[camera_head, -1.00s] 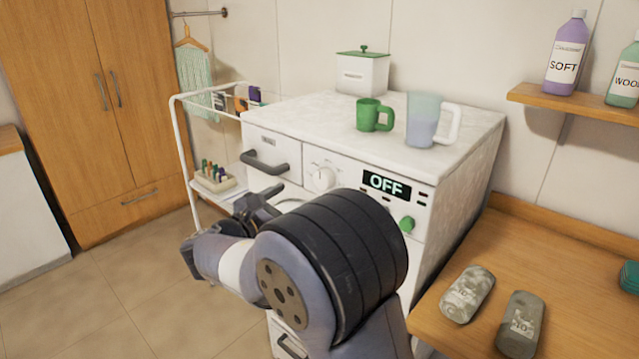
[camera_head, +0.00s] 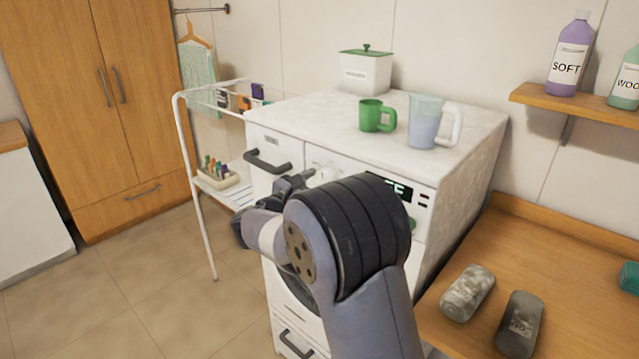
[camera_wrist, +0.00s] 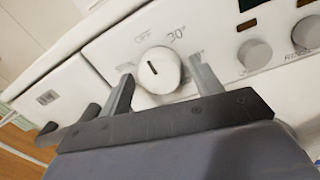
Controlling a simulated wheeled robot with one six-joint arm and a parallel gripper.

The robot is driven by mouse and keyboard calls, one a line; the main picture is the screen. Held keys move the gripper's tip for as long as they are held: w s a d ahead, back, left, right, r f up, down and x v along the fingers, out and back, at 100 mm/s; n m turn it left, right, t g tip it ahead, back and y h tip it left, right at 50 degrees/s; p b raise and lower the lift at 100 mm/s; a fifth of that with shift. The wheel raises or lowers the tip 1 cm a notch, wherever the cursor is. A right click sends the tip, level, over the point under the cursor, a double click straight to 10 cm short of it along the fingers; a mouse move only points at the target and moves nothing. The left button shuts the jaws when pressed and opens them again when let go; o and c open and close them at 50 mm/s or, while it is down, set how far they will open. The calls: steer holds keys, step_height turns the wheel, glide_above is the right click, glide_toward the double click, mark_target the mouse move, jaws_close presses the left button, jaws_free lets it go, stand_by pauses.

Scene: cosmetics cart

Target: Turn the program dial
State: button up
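The white program dial (camera_wrist: 159,69) is on the washing machine's front panel. In the wrist view its dark pointer mark is near upright, with "OFF" and "30°" printed around it. My gripper (camera_wrist: 163,82) is open, one finger on each side of the dial; I cannot tell whether either touches it. In the head view the dial (camera_head: 322,172) shows only in part behind my arm, with my gripper (camera_head: 298,182) in front of it. The machine's display (camera_head: 392,187) is partly hidden by my arm.
A dark drawer handle (camera_head: 267,162) sticks out left of the dial. A green mug (camera_head: 376,116) and a clear jug (camera_head: 424,122) stand on the machine top. Two grey knobs (camera_wrist: 255,54) lie right of the dial.

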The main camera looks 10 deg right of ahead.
steer(key=c, duration=0.8)
steer(key=shift+c, duration=0.2)
steer(key=shift+f+b, duration=0.15)
steer(key=shift+b, duration=0.3)
steer(key=shift+w+a+m+g+h+b, duration=0.1)
steer(key=shift+m+g+h+b, duration=0.2)
steer(key=shift+m+b, duration=4.7)
steer(key=shift+m+g+h+b, duration=0.3)
steer(key=shift+m+b, duration=4.25)
steer(key=shift+m, duration=0.85)
steer(key=shift+w+a+m+g+h+b, duration=0.1)
steer(key=shift+m+g+h+b, duration=0.2)
steer(key=shift+m+b, duration=4.7)
steer(key=shift+m, duration=0.4)
